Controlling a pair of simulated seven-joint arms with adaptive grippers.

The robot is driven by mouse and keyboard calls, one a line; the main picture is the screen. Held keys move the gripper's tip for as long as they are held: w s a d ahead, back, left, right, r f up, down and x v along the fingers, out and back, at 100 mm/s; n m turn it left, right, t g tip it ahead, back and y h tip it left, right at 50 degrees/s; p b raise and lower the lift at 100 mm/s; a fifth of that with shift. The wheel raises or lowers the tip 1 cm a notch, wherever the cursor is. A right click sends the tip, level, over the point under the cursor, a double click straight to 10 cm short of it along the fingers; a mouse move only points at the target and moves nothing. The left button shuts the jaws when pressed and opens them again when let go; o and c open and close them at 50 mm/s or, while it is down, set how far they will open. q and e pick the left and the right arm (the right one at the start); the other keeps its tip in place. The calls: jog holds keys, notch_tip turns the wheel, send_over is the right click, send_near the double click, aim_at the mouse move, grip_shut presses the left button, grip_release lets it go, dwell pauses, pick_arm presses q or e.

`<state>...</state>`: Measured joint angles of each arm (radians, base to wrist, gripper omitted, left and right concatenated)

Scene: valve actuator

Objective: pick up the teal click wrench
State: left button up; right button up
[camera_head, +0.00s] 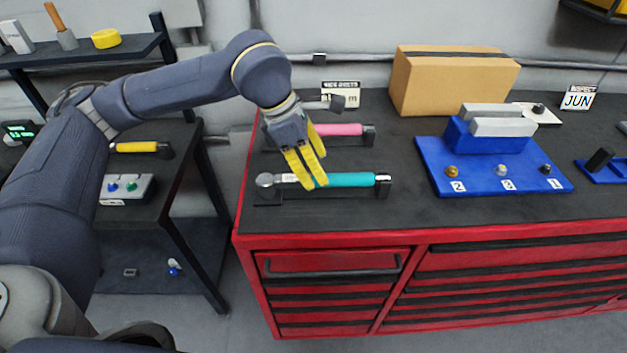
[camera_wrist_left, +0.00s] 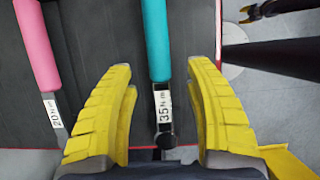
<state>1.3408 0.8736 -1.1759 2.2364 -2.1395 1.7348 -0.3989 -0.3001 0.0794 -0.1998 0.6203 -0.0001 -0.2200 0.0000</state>
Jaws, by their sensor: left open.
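The teal click wrench (camera_head: 348,180) lies across a black holder near the front left of the red cabinet's top, its ratchet head at the left and its handle to the right. My left gripper (camera_head: 307,184) is over the wrench near where the handle meets the shaft. In the left wrist view the teal wrench (camera_wrist_left: 157,45), labelled 35 N m, runs between the two open yellow fingers (camera_wrist_left: 160,100), with a gap on both sides. A pink wrench (camera_head: 338,130), labelled 20 N m, lies behind it; it also shows in the left wrist view (camera_wrist_left: 37,45). My right gripper is not seen.
A blue fixture (camera_head: 440,178) with numbered knobs stands to the right on the red cabinet (camera_head: 330,240). A cardboard box (camera_head: 450,85) stands at the back. A dark side table at the left holds a yellow-handled tool (camera_head: 135,147) and a button box (camera_head: 126,190).

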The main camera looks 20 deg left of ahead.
pick_arm(q)
jog(key=shift+x, duration=2.45)
jog(key=shift+c, duration=0.5)
grip_shut()
